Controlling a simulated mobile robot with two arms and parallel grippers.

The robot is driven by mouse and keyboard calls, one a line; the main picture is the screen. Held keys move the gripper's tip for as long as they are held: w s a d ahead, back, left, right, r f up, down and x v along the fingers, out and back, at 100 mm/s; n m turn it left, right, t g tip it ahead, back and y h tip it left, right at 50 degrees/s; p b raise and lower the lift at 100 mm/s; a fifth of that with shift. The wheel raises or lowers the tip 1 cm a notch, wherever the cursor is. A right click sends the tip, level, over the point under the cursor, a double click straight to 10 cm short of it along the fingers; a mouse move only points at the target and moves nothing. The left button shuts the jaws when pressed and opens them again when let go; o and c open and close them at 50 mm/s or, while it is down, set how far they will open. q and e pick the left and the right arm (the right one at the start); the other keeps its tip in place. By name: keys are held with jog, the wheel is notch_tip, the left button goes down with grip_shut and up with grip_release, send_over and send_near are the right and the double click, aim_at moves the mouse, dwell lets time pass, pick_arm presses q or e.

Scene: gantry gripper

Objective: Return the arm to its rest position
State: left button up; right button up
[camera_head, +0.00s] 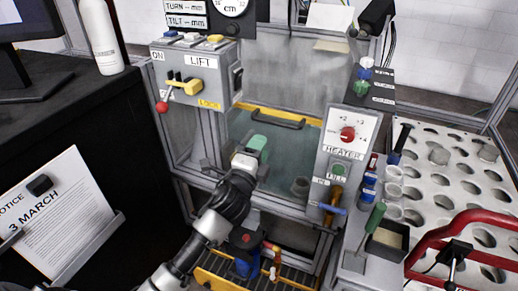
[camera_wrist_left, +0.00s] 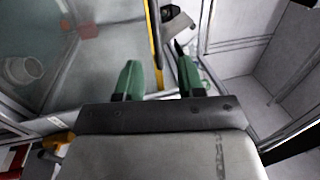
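My left arm (camera_head: 213,220) reaches up from the bottom of the head view to the framed machine. My left gripper (camera_head: 254,150) has green fingers and is in front of the machine's clear panel (camera_head: 290,149), below the yellow bar with a dark handle (camera_head: 278,118). In the left wrist view, the two green fingers of the gripper (camera_wrist_left: 159,78) stand apart with nothing held between them. A yellow strip (camera_wrist_left: 155,40) and the dark handle (camera_wrist_left: 177,22) show beyond the fingers. My right gripper is in neither view.
The LIFT box (camera_head: 197,72) is up and left of the gripper; the HEATER panel (camera_head: 345,150) is to its right. A notice board (camera_head: 55,215) stands at left. A perforated white rack (camera_head: 455,165) and a red-framed tool (camera_head: 470,222) are at right.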

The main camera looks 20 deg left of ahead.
pick_arm(q)
jog(key=shift+f, duration=0.1)
notch_tip(320, 180, down, 22)
jog(key=s+a+n+g+p, duration=0.1)
jog(key=s+n+g, duration=0.25)
jog(key=g, duration=0.25)
jog(key=s+a+f+n+g, duration=0.1)
jog(key=s+f+n+g, duration=0.1)
jog(key=s+f, duration=0.45)
jog(key=s+f+n+g, duration=0.2)
jog(key=s+f+n, duration=0.1)
jog(key=f, duration=0.7)
jog(key=s+f+n+g, duration=0.2)
jog(key=s+f, duration=0.4)
jog(key=s, duration=0.6)
jog(key=s+f+n+g+p, duration=0.1)
jog(key=s+f+n+g, duration=0.2)
jog(key=s, duration=1)
jog(key=s+f+n+g+p, duration=0.1)
jog(key=s+f+g, duration=0.3)
jog(key=s+f, duration=0.5)
jog(key=s+n, duration=0.1)
jog(key=s, duration=0.2)
jog(key=shift+s+a+f+y, duration=0.15)
jog(key=shift+s+a+y, duration=0.1)
jog(key=shift+a+y, duration=0.15)
jog(key=shift+n, duration=0.25)
